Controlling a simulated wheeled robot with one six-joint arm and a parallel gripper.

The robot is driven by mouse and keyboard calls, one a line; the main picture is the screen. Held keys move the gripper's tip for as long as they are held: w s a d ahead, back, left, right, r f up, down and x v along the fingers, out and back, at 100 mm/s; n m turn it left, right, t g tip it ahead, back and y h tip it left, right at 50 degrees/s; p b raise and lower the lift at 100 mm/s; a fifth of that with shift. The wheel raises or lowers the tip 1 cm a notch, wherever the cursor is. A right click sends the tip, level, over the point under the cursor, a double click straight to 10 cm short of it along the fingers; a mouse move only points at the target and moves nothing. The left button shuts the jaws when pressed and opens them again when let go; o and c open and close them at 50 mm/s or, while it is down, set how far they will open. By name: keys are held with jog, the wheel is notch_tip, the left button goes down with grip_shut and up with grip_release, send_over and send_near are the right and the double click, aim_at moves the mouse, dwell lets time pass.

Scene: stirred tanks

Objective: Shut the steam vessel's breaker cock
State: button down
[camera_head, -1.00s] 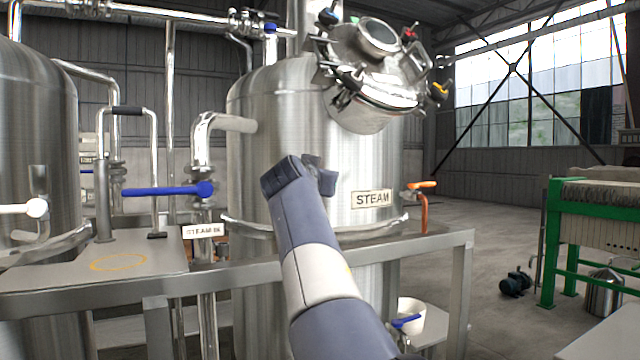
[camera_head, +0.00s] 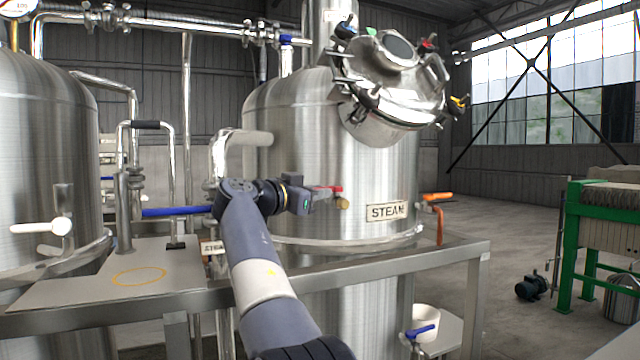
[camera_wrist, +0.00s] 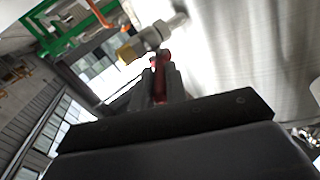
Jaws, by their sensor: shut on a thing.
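The steam vessel (camera_head: 300,125) is a steel tank with a "STEAM" plate (camera_head: 387,211). Its breaker cock is a small valve with a red lever and a brass end (camera_head: 342,203), on the tank wall left of the plate. In the wrist view the cock's brass end (camera_wrist: 128,54) and steel stem stand just beyond the fingers. My gripper (camera_head: 324,190) reaches it from the left and is shut on the red lever (camera_wrist: 160,75). The fingers hide part of the lever, so its exact angle is hard to tell.
An orange-handled valve (camera_head: 437,198) sits right of the plate. A blue-handled valve (camera_head: 175,211) is at left, partly behind my arm. A metal frame rail (camera_head: 400,262) runs in front of the tank. Another tank (camera_head: 45,130) stands at far left.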

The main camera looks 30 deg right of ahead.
jog(key=shift+w+a+f, duration=0.1)
jog(key=shift+w+f, duration=0.05)
dwell(0.3)
jog(key=c, duration=1.7)
grip_release()
jog(key=shift+a, duration=0.15)
jog(key=o, duration=0.3)
jog(key=v, duration=0.7)
jog(key=shift+a, duration=0.2)
